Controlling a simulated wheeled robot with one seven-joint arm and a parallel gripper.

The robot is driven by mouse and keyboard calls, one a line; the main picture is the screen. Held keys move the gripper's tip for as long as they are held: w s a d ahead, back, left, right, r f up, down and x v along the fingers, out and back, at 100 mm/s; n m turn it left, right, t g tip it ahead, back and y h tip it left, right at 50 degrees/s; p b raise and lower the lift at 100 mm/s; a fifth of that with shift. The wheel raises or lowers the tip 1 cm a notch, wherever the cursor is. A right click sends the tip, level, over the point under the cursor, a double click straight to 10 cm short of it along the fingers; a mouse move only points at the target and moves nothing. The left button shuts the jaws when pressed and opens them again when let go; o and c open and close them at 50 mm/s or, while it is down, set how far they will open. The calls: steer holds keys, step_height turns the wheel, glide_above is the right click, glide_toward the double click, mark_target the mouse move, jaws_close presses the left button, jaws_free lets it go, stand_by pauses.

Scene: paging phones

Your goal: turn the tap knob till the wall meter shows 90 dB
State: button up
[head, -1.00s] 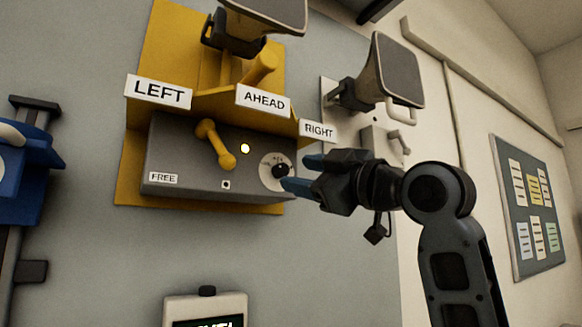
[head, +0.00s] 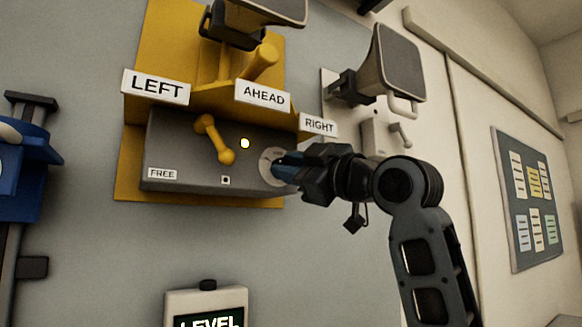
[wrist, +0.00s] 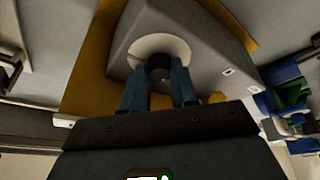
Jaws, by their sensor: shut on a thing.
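The tap knob is a small dark knob on a pale round dial (head: 268,166) at the right end of the grey box (head: 185,150). My gripper (head: 282,168) is at the dial and hides the knob in the head view. In the wrist view the blue fingers of my gripper (wrist: 160,88) are shut on the black knob (wrist: 160,66), with the pale dial (wrist: 150,45) behind it. The wall meter (head: 207,308) is cut off by the bottom edge of the head view; only the word LEVEL shows, and no reading is visible.
A yellow lever (head: 215,140) and a lit lamp (head: 245,143) are on the box front. Signs read LEFT, AHEAD and RIGHT above it. A horn speaker (head: 385,75) hangs above my arm. A blue device (head: 25,165) is at far left.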

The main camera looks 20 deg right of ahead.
jaws_close()
steer(key=shift+a+f+m, duration=0.1)
steer(key=shift+m, duration=0.4)
steer(key=shift+a+m+t+h+p, duration=0.1)
steer(key=shift+m+t+h+p, duration=0.35)
steer(key=shift+m+h, duration=1.45)
steer(key=shift+a+m+t+h+p, duration=0.15)
steer(key=shift+m+t+h+p, duration=0.3)
steer(key=shift+m, duration=2.8)
steer(key=shift+a+m+t+h+p, duration=0.15)
steer(key=shift+m+h+p, duration=0.45)
steer(key=shift+m+h, duration=1.3)
steer(key=shift+m+y, duration=0.45)
steer(key=shift+m, duration=0.4)
